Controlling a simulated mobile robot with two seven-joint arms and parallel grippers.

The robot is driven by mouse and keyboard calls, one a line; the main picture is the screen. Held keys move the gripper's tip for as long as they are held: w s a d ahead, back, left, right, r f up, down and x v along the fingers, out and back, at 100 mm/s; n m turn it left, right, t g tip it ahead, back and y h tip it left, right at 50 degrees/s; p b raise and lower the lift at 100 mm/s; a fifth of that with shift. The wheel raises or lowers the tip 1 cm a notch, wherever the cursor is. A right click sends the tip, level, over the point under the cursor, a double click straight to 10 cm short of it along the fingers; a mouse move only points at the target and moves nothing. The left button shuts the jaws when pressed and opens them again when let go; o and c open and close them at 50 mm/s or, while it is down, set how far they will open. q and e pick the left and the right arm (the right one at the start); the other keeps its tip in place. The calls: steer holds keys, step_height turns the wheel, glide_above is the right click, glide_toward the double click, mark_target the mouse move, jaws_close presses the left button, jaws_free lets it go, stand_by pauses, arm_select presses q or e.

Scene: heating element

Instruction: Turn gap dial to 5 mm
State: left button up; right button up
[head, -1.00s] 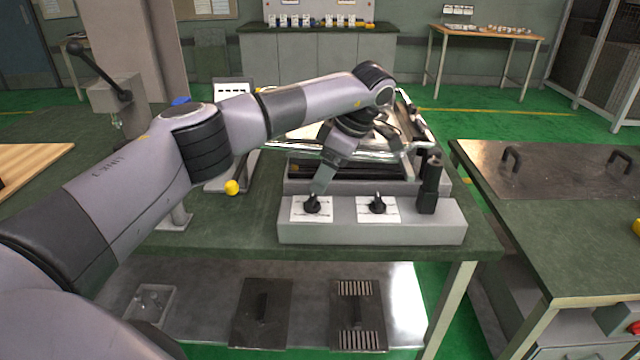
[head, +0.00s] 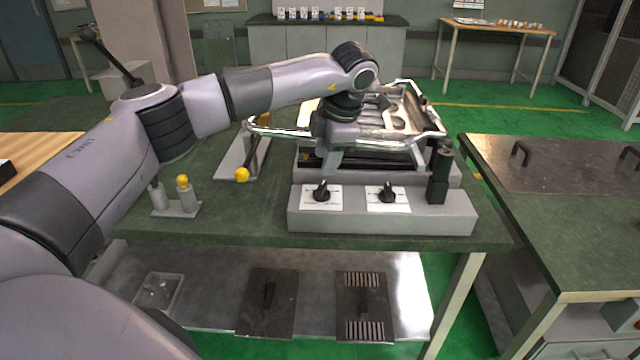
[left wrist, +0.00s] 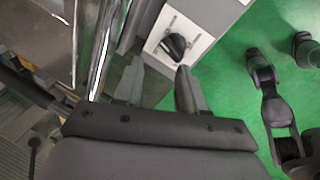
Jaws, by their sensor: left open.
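Two black dials on white label plates sit on the front of the grey control box (head: 300,222): a left dial (head: 321,190) and a right dial (head: 388,192). The labels are too small to read, so I cannot tell which is the gap dial or what either is set to. My left gripper (head: 330,165) is above and slightly behind the left dial. In the left wrist view its two fingers (left wrist: 158,76) are apart with nothing between them, and one dial (left wrist: 174,45) on its white plate lies just beyond the fingertips. My right gripper is not in view.
A black upright handle (head: 439,175) stands at the box's right end. A shiny metal frame (head: 418,125) lies behind the box, close to my left gripper. A yellow-knobbed lever (head: 242,174) stands to the left.

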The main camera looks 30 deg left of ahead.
mark_target(321, 186)
arm_select(q)
steer(key=shift+s+a+n+t, duration=0.1)
steer(key=shift+a+n+t, duration=0.1)
steer(key=shift+n, duration=0.4)
steer(key=shift+a+n+t, duration=0.1)
steer(key=shift+n+t, duration=0.1)
steer(key=shift+n, duration=0.4)
steer(key=n, duration=0.2)
steer(key=s+n+t+h, duration=0.1)
steer(key=shift+a+n+b, duration=0.1)
steer(key=shift+n+b, duration=0.3)
steer(key=shift+w+a+f+n+t+h, duration=0.15)
steer(key=shift+f+n+t+h, duration=0.2)
steer(key=shift+f+n, duration=1.15)
steer(key=shift+w+d+f+n+t+h, duration=0.1)
steer(key=shift+f+n+t+h, duration=0.2)
steer(key=shift+f+n, duration=1.15)
steer(key=shift+f+m, duration=0.4)
steer(key=shift+m, duration=0.05)
jaws_close()
